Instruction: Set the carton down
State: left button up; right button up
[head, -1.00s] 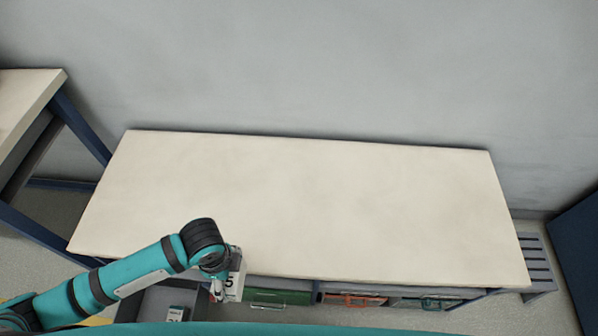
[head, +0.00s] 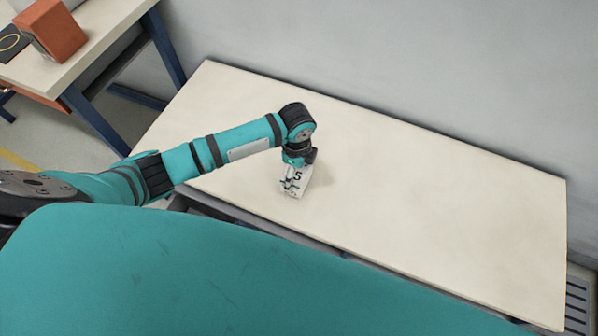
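A small white carton (head: 303,182) with a black "5" on it is at my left gripper (head: 291,184), over the front part of the pale worktop (head: 440,190). The gripper points down along the carton's left side, and its fingers look closed on it. A faint shadow lies beside the carton. I cannot tell whether its base touches the worktop. My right gripper is not in view.
The worktop is otherwise bare, with free room to the right and behind. A second table (head: 90,50) at upper left bears an orange-brown box (head: 50,30) and a dark item with a yellow ring (head: 10,42). A grey wall stands behind.

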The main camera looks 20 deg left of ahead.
aim_at(299, 174)
pick_arm(q)
jog(key=shift+w, duration=0.45)
jog(key=shift+w+f, duration=0.15)
jog(key=shift+f, duration=1.6)
jog(key=shift+f, duration=0.2)
jog(key=o, duration=1)
jog(key=shift+c, duration=0.2)
notch_tip(299, 174, up, 12)
jog(key=shift+r+p, duration=0.2)
jog(key=shift+p, duration=0.3)
